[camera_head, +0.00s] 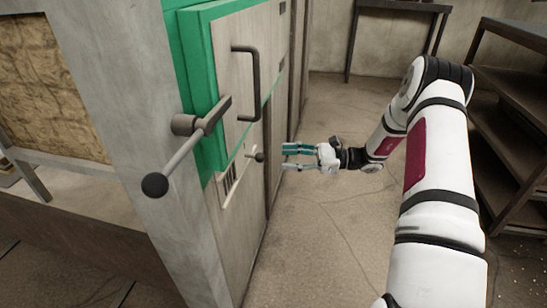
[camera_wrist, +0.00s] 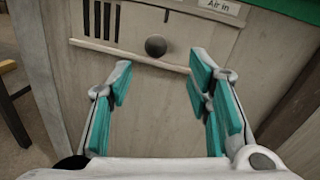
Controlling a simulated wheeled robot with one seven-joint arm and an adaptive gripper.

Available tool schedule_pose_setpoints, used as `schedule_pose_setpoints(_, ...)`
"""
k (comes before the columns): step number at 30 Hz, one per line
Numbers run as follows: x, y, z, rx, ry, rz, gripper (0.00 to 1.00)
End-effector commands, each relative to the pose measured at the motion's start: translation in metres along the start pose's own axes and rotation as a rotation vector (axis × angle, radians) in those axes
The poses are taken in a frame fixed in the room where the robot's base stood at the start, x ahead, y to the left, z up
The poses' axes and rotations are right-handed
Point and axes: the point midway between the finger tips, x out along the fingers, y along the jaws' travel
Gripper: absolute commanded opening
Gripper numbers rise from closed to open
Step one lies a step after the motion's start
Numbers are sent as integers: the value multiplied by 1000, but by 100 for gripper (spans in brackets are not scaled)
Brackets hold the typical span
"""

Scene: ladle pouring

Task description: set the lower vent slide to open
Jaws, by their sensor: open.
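The lower vent slide has a dark round knob (camera_head: 259,157), standing out from the pale cabinet front below the green-framed door. In the wrist view the knob (camera_wrist: 155,46) sits at the upper middle, above a pale rail (camera_wrist: 130,55). Several dark vertical slots (camera_wrist: 103,20) show to its left; how much of the vent the slide covers is unclear. My gripper (camera_head: 285,157) is open and empty, just right of the knob in the head view. In the wrist view its teal-padded fingers (camera_wrist: 160,77) stand apart, with the knob beyond and between them, apparently untouched.
A door handle (camera_head: 255,85) and a lever with a dark ball end (camera_head: 155,185) stick out above and left of the vent. An "Air in" label (camera_wrist: 219,6) is above the slide.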

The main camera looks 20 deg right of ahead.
Motion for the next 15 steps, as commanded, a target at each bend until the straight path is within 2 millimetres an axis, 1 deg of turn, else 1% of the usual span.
schedule_pose_setpoints(1, -8, 0, 0, 0, 1, -2, 46)
schedule_pose_setpoints(3, -17, 0, 0, -1, 1, -2, 46)
schedule_pose_setpoints(6, -25, 0, 0, -1, 0, -1, 46)
schedule_pose_setpoints(10, -30, 0, 0, -1, 0, 0, 46)
schedule_pose_setpoints(15, -30, 0, 0, -1, 0, 0, 46)
